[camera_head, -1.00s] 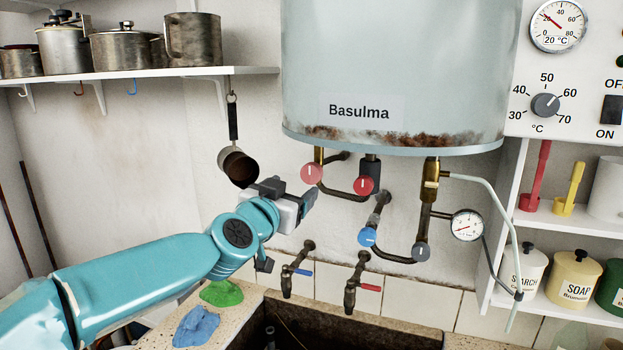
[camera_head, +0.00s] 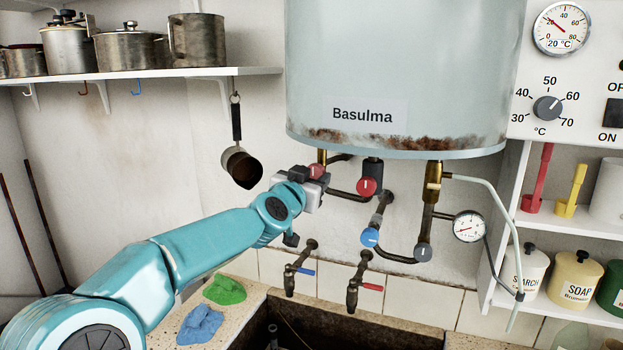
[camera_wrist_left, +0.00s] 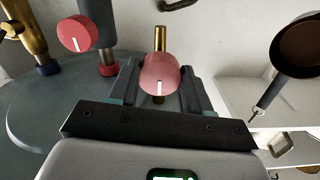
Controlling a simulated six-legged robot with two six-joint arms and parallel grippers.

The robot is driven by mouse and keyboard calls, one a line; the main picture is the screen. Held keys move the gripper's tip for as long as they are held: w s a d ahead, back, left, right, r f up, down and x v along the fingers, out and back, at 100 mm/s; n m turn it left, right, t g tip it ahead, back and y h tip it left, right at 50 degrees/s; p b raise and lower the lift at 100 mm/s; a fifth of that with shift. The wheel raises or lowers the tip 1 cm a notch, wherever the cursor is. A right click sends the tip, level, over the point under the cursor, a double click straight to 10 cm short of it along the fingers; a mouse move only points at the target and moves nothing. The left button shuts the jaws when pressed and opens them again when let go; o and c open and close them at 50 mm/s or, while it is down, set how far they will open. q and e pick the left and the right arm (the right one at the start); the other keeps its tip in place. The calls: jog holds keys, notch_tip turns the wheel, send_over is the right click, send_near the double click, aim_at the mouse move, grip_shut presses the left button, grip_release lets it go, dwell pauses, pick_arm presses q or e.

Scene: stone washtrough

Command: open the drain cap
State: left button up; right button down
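A red round knob with a white line (camera_head: 316,170) sits on a brass pipe under the boiler, partly hidden by my left gripper (camera_head: 318,184). In the left wrist view the same red knob (camera_wrist_left: 159,74) lies between the tips of my left gripper (camera_wrist_left: 160,82). The fingers stand on either side of it and look open; firm contact cannot be made out. A second red knob (camera_head: 366,187), a blue knob (camera_head: 370,237) and a grey knob (camera_head: 423,252) are on the other pipes. No part is marked as a drain cap. My right gripper is not in view.
The boiler (camera_head: 400,75) hangs just above the gripper. Two taps (camera_head: 294,270) stick out below, over the stone trough (camera_head: 340,312). A round gauge (camera_head: 469,227) is to the right.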

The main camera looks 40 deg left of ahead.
pick_arm(q)
jog(key=shift+n, duration=0.3)
jog(key=n+b, duration=0.2)
jog(key=n, duration=1.3)
jog(key=shift+d, duration=0.15)
jog(key=shift+n, duration=2.4)
jog(key=o, duration=1.1)
jog(key=shift+r, duration=0.1)
jog(key=shift+c, duration=0.2)
